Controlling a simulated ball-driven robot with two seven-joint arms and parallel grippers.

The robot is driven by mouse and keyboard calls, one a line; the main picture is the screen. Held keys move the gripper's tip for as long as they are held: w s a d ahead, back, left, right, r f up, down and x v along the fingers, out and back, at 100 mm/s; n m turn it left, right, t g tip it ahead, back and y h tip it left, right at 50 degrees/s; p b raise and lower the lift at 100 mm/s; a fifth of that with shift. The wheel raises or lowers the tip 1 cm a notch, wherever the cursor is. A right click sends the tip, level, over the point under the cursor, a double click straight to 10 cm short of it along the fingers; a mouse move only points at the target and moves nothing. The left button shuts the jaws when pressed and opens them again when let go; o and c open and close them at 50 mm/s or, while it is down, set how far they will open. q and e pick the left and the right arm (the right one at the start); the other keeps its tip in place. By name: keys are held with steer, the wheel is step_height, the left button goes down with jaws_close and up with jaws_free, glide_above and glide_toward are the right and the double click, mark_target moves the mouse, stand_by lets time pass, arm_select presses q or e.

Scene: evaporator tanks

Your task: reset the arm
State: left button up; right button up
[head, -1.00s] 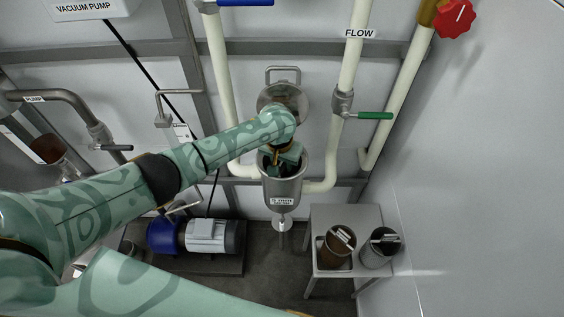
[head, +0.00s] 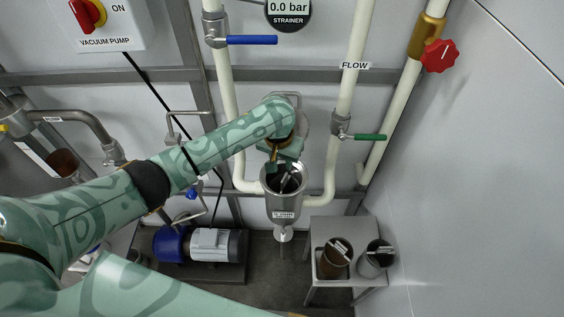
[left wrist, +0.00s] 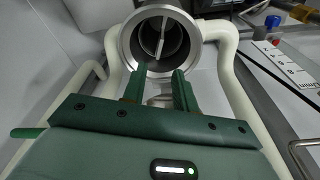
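My left arm reaches in from the left in the head view. My left gripper (head: 278,165) is just above the mouth of a steel strainer pot (head: 284,203) on the wall piping. In the left wrist view its two green fingers (left wrist: 160,82) are apart with nothing between them, so it is open. The round mouth of the pot (left wrist: 122,42) lies beyond the fingertips, with a metal bar inside. The pot's raised lid (head: 302,112) is mostly hidden behind my arm. My right gripper is not in view.
White pipes flank the pot, with a blue-handled valve (head: 250,40) above and a green-handled valve (head: 368,137) to the right. A red knob (head: 440,56) is at upper right. A small table (head: 350,228) with two canisters stands below right, and a pump motor (head: 215,245) below left.

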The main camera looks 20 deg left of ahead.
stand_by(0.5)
arm_select(q)
steer(key=s+d+f+m+t, duration=0.2)
steer(key=s+m+t, duration=0.15)
steer(key=s, duration=0.75)
steer(key=s+a+r+m+t+y, duration=0.1)
steer(key=s+a+r+y, duration=0.1)
steer(key=s+a+r, duration=0.4)
steer(key=s+a+r+m+t+y, duration=0.1)
steer(key=s+a+y, duration=0.2)
steer(key=s+a, duration=0.6)
steer(key=s+d+f+g+h+b, duration=0.2)
steer(key=f, duration=1.4)
steer(key=s+d+f+g+h+b, duration=0.2)
steer(key=s+f+b, duration=0.1)
steer(key=f, duration=1.4)
steer(key=s+f+n+g+b, duration=0.2)
steer(key=s+f+n+b, duration=0.1)
steer(key=s+f, duration=1.2)
steer(key=s+a, duration=0.1)
steer(key=s, duration=0.2)
steer(key=shift+f+h, duration=0.35)
steer(key=shift+h, duration=0.05)
